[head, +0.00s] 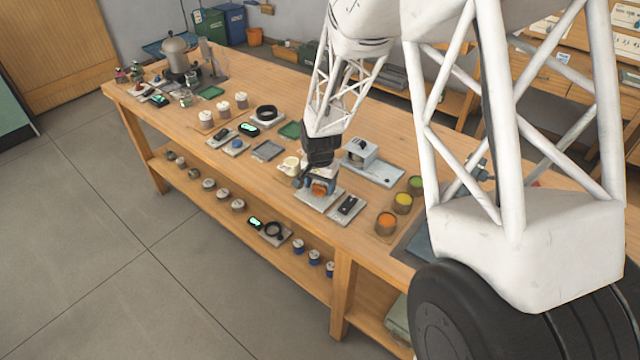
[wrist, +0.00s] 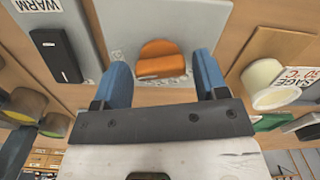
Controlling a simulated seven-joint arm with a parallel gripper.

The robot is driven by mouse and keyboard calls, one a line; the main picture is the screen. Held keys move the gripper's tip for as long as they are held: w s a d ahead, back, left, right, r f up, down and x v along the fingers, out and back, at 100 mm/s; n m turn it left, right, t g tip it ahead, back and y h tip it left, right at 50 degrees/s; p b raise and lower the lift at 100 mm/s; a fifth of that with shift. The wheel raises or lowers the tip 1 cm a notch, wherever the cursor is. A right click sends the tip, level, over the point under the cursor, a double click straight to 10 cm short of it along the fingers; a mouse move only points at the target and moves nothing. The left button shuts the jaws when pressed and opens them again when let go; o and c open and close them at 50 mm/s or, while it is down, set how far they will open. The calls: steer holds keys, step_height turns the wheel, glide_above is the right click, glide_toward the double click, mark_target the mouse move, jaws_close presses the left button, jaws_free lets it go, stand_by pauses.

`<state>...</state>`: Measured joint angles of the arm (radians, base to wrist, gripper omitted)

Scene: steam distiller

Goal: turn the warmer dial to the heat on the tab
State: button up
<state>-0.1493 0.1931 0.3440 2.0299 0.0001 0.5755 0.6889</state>
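The warmer dial looks to be the round orange knob with a raised bar across it (wrist: 162,66), set on a light grey plate (wrist: 130,20); it also shows in the head view (head: 322,188). My gripper (wrist: 162,62) is open, its blue fingers on either side of the knob with visible gaps. In the head view my gripper (head: 316,184) is low over the plate. Scale marks on the plate are too small to read. A white tab (wrist: 297,82) at the right reads "SAGE" and a °C figure, its first digit unclear, beside a cream cup (wrist: 262,82).
A plate marked "WARM" with a black switch (wrist: 57,55) lies left of the dial in the wrist view. Orange (head: 386,224), yellow (head: 402,203) and green (head: 416,184) pots stand to the right in the head view. A grey boxy device (head: 362,152) stands behind my gripper.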

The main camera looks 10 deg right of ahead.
mark_target(320, 185)
steer(key=shift+o, duration=0.6)
steer(key=shift+r, duration=0.15)
steer(key=shift+r, duration=3.8)
